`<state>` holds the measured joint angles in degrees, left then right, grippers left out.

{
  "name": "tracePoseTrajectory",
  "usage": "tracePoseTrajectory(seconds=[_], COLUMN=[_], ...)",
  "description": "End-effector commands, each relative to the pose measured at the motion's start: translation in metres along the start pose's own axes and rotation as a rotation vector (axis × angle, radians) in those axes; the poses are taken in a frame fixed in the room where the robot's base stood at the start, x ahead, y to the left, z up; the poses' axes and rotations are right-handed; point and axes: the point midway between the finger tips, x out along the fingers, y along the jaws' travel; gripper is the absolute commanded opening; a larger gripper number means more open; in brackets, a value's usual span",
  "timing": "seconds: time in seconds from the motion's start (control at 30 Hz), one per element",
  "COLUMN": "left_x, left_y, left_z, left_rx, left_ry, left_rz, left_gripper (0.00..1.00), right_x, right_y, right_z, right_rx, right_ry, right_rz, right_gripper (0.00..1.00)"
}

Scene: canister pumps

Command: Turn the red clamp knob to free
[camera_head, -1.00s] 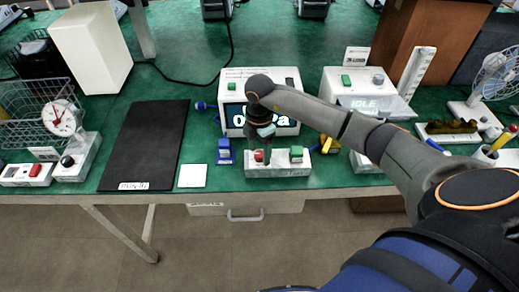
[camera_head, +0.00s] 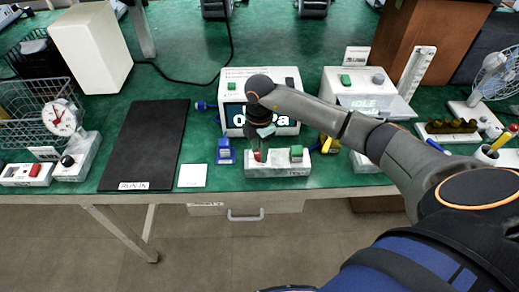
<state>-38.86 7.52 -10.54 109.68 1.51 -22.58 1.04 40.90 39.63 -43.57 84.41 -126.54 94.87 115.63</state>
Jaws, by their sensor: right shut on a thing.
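The red clamp knob (camera_head: 257,156) sits on the left part of a white block (camera_head: 276,170) at the front edge of the green table. A green knob or block (camera_head: 296,153) stands on the right part of the same block. My right gripper (camera_head: 262,147) points down from above and is shut on the red knob, which its fingers partly hide. My left gripper is not in view.
Behind the block stands a white device with a lit screen (camera_head: 238,119). A blue item (camera_head: 225,151) stands to the left, and a yellow item (camera_head: 329,145) to the right. A black mat (camera_head: 146,147) and a white card (camera_head: 193,176) lie further left. A second white device (camera_head: 347,83) stands at the right.

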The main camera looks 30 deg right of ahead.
Motion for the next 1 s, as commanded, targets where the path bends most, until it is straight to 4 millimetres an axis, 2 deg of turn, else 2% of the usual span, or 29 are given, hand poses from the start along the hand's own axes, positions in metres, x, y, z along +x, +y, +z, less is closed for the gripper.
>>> tracePoseTrajectory(seconds=[0.27, 0.47, 1.0], left_x=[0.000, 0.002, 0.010], left_y=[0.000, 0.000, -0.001], left_z=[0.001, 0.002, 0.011], left_rx=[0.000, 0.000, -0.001], left_ry=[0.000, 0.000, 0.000], left_rz=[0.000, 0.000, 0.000], left_gripper=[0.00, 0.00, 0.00], right_x=[-0.001, -0.001, 0.000], right_y=[0.000, 0.000, 0.000], right_z=[0.000, 0.000, 0.001], right_rx=[-0.030, -0.126, -0.613], right_ry=[-0.001, 0.000, -0.002], right_rz=[0.001, 0.001, 0.001], right_gripper=[0.00, 0.00, 0.00])
